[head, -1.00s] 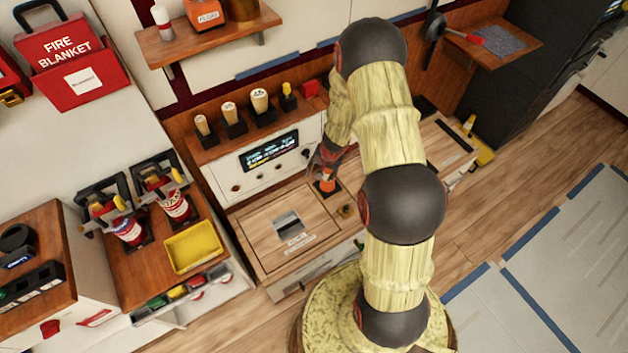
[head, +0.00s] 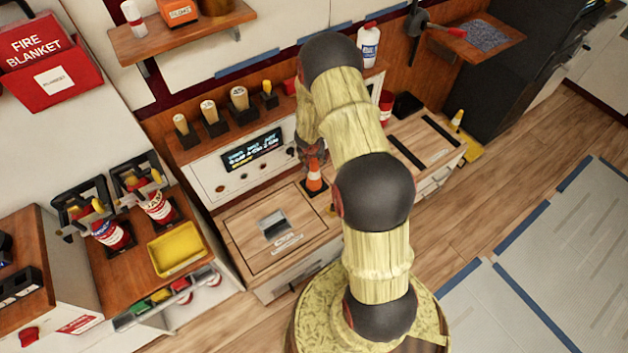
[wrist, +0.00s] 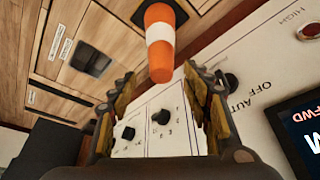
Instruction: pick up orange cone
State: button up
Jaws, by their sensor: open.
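The orange cone (head: 314,180) with a white band stands upright on a dark base on the wooden counter, below the control panel. In the wrist view the cone (wrist: 159,50) shows its rounded tip reaching between my fingertips, with its base cut off at the top edge. My gripper (wrist: 160,82) is open, one finger on each side of the tip, and I see no clear contact. In the head view my gripper (head: 312,153) is just above the cone, partly hidden by my arm.
The control panel (head: 254,150) with knobs and a display rises close behind the cone. A lidded hatch (head: 273,226) lies left of it. A yellow tray (head: 176,250) and extinguishers stand further left.

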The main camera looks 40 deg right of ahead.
aim_at(314, 160)
jog(key=b+x, duration=0.1)
jog(key=x, duration=0.2)
jog(key=shift+w+f, duration=0.15)
jog(key=shift+c, duration=1.2)
grip_shut()
